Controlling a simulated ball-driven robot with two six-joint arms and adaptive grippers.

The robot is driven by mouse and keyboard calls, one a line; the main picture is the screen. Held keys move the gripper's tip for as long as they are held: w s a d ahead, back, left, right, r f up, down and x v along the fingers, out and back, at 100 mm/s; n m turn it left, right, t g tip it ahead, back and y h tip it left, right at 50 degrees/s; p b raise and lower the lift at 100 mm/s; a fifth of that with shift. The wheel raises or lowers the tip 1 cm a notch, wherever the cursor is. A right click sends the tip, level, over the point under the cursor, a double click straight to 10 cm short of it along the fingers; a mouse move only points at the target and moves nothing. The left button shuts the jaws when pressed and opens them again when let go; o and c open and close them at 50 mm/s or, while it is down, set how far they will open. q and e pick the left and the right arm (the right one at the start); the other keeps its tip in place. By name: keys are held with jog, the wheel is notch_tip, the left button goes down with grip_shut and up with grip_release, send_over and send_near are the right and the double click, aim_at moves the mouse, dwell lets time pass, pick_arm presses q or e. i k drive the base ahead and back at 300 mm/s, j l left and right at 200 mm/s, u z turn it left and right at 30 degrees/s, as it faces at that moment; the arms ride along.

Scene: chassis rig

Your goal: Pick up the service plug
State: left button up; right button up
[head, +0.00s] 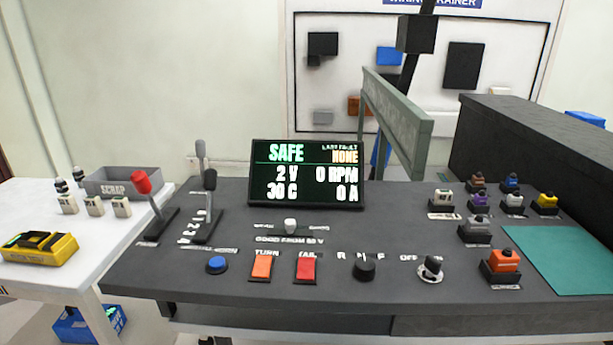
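No part is readably labelled as the service plug. An orange block (504,260) sits in a black base at the right front of the dark console, beside the green mat, and may be it. Other similar coloured blocks in black bases stand behind it: grey (476,228), white (443,197), purple (481,199), brown (478,179), blue (512,181) and yellow (547,201). Their small labels are too blurred to read. Neither of my grippers is in view.
A green mat (562,258) lies bare at right. The white side table holds a grey SCRAP bin (125,182) and a yellow device (40,247). A dark box (550,150) stands at right.

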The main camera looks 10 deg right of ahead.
aim_at(504, 259)
jog(key=z, duration=1.45)
